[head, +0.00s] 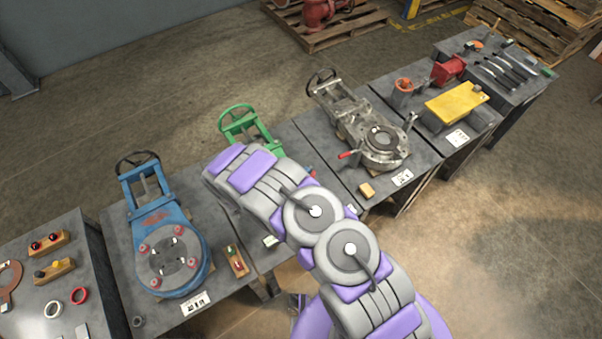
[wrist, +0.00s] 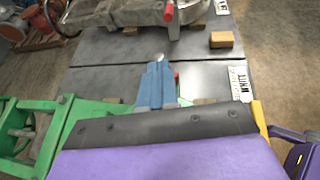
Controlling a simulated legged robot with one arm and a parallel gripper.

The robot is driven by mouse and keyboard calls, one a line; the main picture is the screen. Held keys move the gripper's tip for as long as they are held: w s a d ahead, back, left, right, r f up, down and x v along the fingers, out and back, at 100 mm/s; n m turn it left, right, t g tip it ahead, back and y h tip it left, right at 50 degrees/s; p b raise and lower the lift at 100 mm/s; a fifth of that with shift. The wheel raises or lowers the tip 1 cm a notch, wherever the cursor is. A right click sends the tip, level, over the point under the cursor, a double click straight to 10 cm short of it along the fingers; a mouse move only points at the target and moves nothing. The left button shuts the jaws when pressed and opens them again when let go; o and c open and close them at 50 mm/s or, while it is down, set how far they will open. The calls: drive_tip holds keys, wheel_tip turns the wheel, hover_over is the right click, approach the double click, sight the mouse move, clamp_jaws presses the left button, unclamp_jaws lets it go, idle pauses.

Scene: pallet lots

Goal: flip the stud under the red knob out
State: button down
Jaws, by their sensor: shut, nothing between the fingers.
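The green valve (head: 258,133) stands on a table in the middle of the head view, its body mostly behind my arm. In the wrist view its green frame (wrist: 22,143) shows at the left. My gripper (wrist: 158,84) seems to be the blue-grey tapered pair at the middle of the wrist view, shut and empty, over the right side of the green valve. A small red piece (wrist: 177,78) shows just right of the fingers; it may be the red knob, but it is mostly covered. The stud under it is hidden. In the head view, a red bit (head: 312,173) shows beside my arm.
A blue valve (head: 172,250) with red-marked corners stands left. A grey valve (head: 375,135) with a red handle (head: 348,155) stands right. A wooden block (wrist: 222,39) lies beyond my gripper. Bare dark tabletop (wrist: 110,45) lies ahead of the fingers.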

drive_tip(key=shift+d, duration=0.15)
drive_tip(key=shift+w+d+r+g+y, duration=0.3)
drive_tip(key=shift+w+d+g+y, duration=0.2)
drive_tip(key=shift+d+y, duration=0.2)
drive_tip(key=w+d+f+m+g+y+p, duration=0.1)
drive_tip(key=w+d+f+g+y+p, duration=0.3)
drive_tip(key=d, duration=0.5)
drive_tip(key=w+f+y+p, duration=0.1)
drive_tip(key=w+y+p, duration=0.1)
drive_tip(key=shift+w+d+f+g+p, duration=0.2)
drive_tip(key=shift+f+g+p, duration=0.2)
idle(0.3)
drive_tip(key=shift+s+f, duration=0.1)
drive_tip(key=shift+s, duration=0.05)
idle(0.5)
